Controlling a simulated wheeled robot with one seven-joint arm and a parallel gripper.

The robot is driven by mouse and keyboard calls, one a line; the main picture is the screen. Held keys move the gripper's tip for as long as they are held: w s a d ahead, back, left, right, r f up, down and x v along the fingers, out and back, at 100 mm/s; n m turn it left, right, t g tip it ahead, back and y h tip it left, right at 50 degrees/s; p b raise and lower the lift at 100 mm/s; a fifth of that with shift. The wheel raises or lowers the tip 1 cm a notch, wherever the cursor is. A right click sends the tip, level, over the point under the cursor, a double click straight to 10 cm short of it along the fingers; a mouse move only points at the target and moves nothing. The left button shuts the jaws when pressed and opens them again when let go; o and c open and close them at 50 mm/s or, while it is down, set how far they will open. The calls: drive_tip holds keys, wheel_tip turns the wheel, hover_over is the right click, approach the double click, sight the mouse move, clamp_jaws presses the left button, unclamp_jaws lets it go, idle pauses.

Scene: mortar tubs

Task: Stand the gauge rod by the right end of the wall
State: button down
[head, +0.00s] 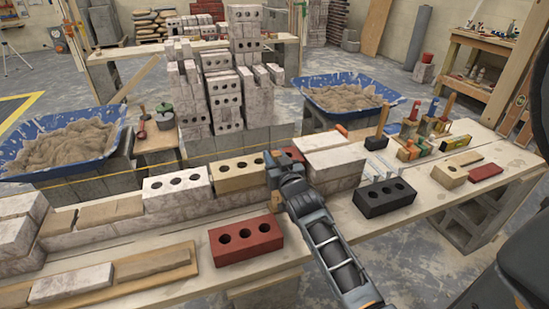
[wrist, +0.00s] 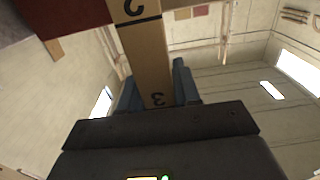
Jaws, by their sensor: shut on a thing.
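My gripper (head: 282,168) is at the right part of the wall in the head view, with my arm coming in from the lower right. In the wrist view the gauge rod (wrist: 146,50), a tan wooden bar with black marks and the numerals 2 and 3, stands between the blue-grey fingers (wrist: 158,90), which are shut on it. In the head view my gripper and arm hide most of the rod; a small tan piece (head: 276,201) shows beside them. The wall (head: 95,240) of pale bricks runs along the bench, with a tan brick (head: 237,174) on top left of my gripper. Whether the rod touches the bench is hidden.
A red brick (head: 245,242) lies in front of the wall, and a black brick (head: 384,197) lies right of my arm. Trowels and tools (head: 425,130) stand at the bench's right. Blue mortar tubs (head: 118,140) (head: 397,97) are behind. The bench front between the red and black bricks is mostly covered by my arm.

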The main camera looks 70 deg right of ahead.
drive_tip(key=c, duration=0.7)
unclamp_jaws()
drive_tip(key=shift+f, duration=0.1)
drive_tip(key=b+v, duration=0.1)
drive_tip(key=v, duration=0.6)
drive_tip(key=shift+s+a, duration=0.25)
drive_tip(key=shift+s, duration=0.05)
